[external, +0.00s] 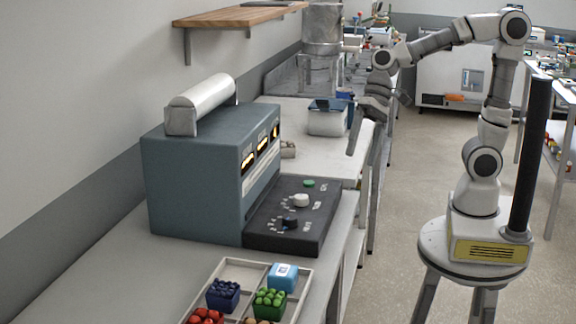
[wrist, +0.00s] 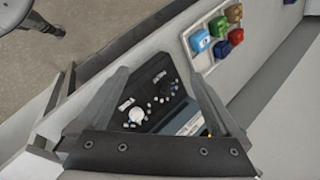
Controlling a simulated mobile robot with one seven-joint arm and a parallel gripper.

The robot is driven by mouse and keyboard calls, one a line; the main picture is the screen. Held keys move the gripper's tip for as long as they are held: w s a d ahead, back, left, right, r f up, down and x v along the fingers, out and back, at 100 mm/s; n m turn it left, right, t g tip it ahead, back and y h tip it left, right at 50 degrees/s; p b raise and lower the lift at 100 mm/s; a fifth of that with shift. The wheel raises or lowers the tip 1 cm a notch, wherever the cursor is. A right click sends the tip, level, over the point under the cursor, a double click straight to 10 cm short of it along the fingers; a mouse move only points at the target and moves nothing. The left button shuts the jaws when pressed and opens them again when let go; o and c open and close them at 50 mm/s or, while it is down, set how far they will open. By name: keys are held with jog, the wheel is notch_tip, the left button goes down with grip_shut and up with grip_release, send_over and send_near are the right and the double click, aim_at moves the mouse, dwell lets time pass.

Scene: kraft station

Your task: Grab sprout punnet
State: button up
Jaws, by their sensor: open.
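The sprout punnet (external: 270,301), a small dark green tub heaped with bright green balls, sits in a divided tray (external: 303,283) at the bottom of the external view. In the wrist view the punnet (wrist: 222,49) is small in the tray at the upper right. My gripper (external: 362,150) hangs over the right edge of the counter, well beyond the control box from the tray. Its two fingers (wrist: 158,75) are spread in the wrist view, open with nothing between them.
A blue-grey machine (external: 190,185) with a black control panel (external: 295,225) stands between my gripper and the tray. Blueberry-like (external: 223,294) and red-fruit (external: 205,316) punnets and a light blue box (external: 284,276) share the tray. A blue-lidded tub (external: 328,120) stands behind.

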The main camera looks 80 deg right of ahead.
jog(key=w+a+f+m+g+y+b, duration=0.1)
jog(key=w+a+f+m+y+b, duration=0.15)
jog(key=a, duration=0.25)
jog(key=w+a+f+m+g+y+b, duration=0.1)
jog(key=w+a+f+m+y, duration=0.1)
jog(key=w+a+f+m, duration=0.3)
jog(key=m+y+b, duration=0.2)
jog(key=m+y, duration=0.1)
jog(key=m, duration=0.1)
send_near(269, 297)
jog(key=shift+b+x, duration=1)
jog(key=shift+x, duration=0.1)
jog(key=b+x, duration=0.1)
jog(key=x, duration=0.4)
jog(key=shift+f, duration=0.15)
jog(key=shift+c, duration=0.2)
jog(key=c, duration=1.3)
